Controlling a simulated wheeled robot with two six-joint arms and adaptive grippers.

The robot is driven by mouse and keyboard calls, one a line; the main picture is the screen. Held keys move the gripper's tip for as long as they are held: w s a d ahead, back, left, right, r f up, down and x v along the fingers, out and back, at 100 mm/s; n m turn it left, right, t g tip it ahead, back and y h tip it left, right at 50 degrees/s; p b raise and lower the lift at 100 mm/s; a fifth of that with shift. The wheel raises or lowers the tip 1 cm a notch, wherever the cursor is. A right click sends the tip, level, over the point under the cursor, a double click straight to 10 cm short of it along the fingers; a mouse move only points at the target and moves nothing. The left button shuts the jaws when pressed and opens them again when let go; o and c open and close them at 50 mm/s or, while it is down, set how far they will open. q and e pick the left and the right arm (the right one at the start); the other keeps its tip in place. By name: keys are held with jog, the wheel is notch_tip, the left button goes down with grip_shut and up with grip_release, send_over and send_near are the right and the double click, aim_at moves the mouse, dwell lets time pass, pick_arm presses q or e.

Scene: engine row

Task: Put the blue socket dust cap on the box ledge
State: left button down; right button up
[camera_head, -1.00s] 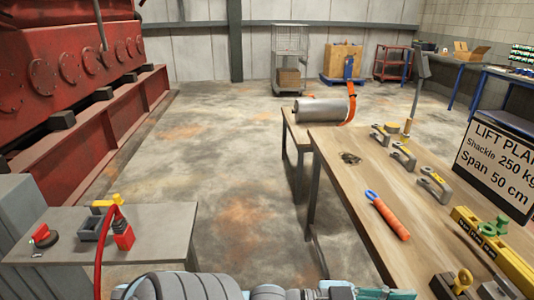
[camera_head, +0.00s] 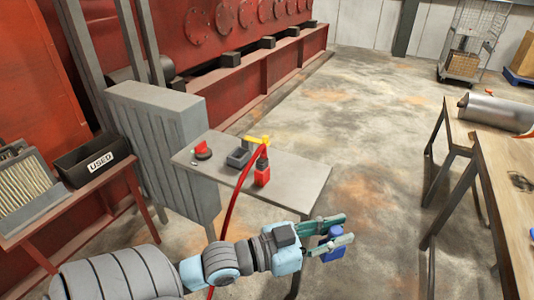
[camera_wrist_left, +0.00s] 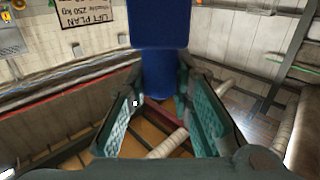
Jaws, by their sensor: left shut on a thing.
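The blue socket dust cap (camera_head: 332,248) is between the teal fingers of my left gripper (camera_head: 338,232). That gripper is shut on it, in the air just in front of the ledge's near right corner. In the left wrist view the blue cap (camera_wrist_left: 158,65) sticks out past the two fingers. The box ledge (camera_head: 300,183) is a flat grey shelf beside a ribbed grey box (camera_head: 160,140). My right gripper is not in view.
On the ledge are a red-and-black knob (camera_head: 202,150), a grey socket housing (camera_head: 238,157) and a red plug (camera_head: 262,173) with a red cable and a yellow part. The ledge's right half is bare. A wooden bench (camera_head: 500,185) stands right.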

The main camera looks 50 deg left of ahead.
pick_arm(q)
jog(key=w+a+r+n+y+p, duration=0.1)
jog(key=w+a+r+n+y, duration=0.5)
jog(key=w+a, duration=0.4)
jog(key=w+a+r+n+y+p, duration=0.2)
jog(key=w+a+r+n+y, duration=0.15)
jog(key=w+a+y, duration=0.7)
jog(key=f+h+b, duration=0.1)
jog(key=f+b, duration=0.1)
jog(key=f, duration=0.4)
jog(key=s+a+f+h+b, duration=0.1)
jog(key=f+b, duration=0.2)
jog(key=f, duration=0.4)
jog(key=a+f+h+b, duration=0.1)
jog(key=f+b, duration=0.1)
jog(key=f, duration=0.4)
jog(key=shift+s+f+m+t+b, duration=0.2)
jog(key=shift+s+m+t+b, duration=0.05)
jog(key=shift+s+t+b, duration=0.15)
jog(key=shift+r, duration=0.15)
jog(key=c, duration=1.4)
grip_release()
